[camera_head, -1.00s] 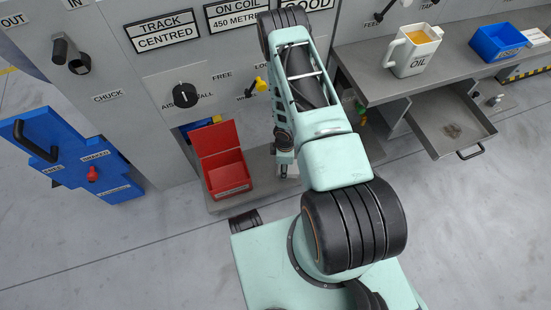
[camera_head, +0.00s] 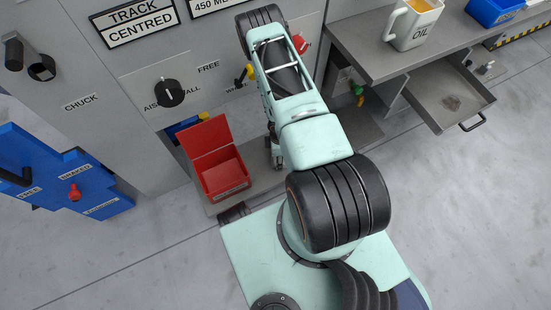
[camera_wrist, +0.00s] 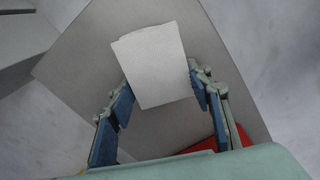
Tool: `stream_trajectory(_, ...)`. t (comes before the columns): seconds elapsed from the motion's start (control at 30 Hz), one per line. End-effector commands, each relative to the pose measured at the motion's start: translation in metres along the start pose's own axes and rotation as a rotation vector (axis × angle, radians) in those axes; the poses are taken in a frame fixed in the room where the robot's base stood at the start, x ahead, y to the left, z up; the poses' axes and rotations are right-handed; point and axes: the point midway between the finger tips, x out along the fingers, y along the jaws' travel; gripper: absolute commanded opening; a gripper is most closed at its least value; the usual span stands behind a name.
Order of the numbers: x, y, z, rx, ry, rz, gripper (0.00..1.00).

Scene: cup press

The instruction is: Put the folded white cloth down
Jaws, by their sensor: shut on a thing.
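The folded white cloth (camera_wrist: 152,62) shows in the wrist view as a pale, nearly rectangular piece. It lies between the two blue-padded fingers of my gripper (camera_wrist: 160,92), which is shut on it. Below it is a flat grey surface; the gap between cloth and surface cannot be judged. In the head view my gripper (camera_head: 275,155) points down over the low grey ledge, right of the open red box. My arm hides the cloth there.
The open red box (camera_head: 222,175) stands close on the left; its red edge also shows in the wrist view (camera_wrist: 205,145). On the right are a grey bench (camera_head: 370,60) with an oil jug (camera_head: 412,25) and blue bin (camera_head: 490,8), and an open drawer (camera_head: 450,90).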

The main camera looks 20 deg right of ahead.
Motion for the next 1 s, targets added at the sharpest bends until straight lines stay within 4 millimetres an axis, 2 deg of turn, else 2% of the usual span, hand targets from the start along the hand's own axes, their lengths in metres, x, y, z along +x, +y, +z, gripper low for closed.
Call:
stream_trajectory(0.33,0.004,0.0,0.0,0.0,0.0,0.0,0.24)
stream_trajectory(0.37,0.004,0.0,0.0,0.0,0.0,0.0,0.47)
stream_trajectory(0.5,0.003,0.0,0.0,0.0,0.0,0.0,0.63)
stream_trajectory(0.87,-0.001,0.0,0.0,0.0,0.0,0.0,0.64)
stream_trajectory(1.0,-0.021,0.001,0.0,0.0,0.0,0.002,0.64)
